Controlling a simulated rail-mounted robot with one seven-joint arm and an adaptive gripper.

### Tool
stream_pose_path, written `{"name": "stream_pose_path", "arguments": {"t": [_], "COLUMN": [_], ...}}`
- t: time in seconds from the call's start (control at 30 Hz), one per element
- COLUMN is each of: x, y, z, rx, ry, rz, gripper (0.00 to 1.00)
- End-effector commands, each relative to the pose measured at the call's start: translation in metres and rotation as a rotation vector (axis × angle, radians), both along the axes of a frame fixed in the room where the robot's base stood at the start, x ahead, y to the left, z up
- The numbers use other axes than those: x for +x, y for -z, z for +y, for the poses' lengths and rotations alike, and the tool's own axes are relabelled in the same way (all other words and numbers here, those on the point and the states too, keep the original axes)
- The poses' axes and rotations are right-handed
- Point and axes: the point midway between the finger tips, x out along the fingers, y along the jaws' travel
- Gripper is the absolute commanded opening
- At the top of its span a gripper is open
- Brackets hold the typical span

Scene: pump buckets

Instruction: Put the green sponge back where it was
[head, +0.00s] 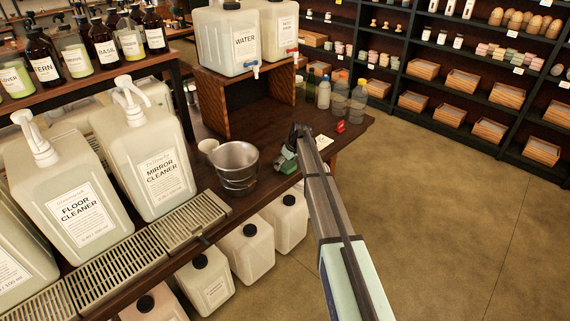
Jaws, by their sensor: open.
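A small green piece (286,165), which looks like the sponge, lies on the dark wooden counter (272,131) to the right of the metal bucket (237,166). A paler grey-green part shows at its upper edge, and I cannot tell if that is a separate thing. My gripper (297,133) is in the head view at the far end of my arm, just above and right of the green piece in the picture. It is open. My arm hides part of the counter. No contact between the gripper and the green piece is clear.
A white cup (207,147) stands behind the bucket. Large cleaner jugs (158,165) and a drip grate (192,222) fill the left. A wooden stand (231,101) with water containers (228,40) is behind. Bottles (324,93) and a red item (340,127) are at the far right end.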

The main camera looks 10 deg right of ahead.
Motion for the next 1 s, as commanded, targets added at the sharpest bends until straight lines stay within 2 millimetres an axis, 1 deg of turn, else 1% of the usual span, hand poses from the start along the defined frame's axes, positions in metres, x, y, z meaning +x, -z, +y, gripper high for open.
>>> {"name": "stream_pose_path", "arguments": {"t": [0.17,0.43,0.63,0.8,0.87,0.93,0.97,1.0], "x": [-0.009,-0.025,-0.033,-0.036,-0.038,-0.044,-0.048,-0.056], "y": [-0.022,-0.071,-0.097,-0.107,-0.107,-0.098,-0.092,-0.08], "z": [-0.007,-0.018,-0.025,-0.027,-0.027,-0.027,-0.026,-0.025], "rx": [0.0,0.0,0.0,0.0,0.0,0.001,0.001,0.001], "ry": [0.002,0.001,0.001,0.001,0.002,0.007,0.011,0.018], "rz": [-0.002,-0.003,-0.001,0.0,0.001,0.013,0.021,0.035], "gripper": [0.91,0.91,0.91,0.91,0.91,0.91,0.91,0.91]}}
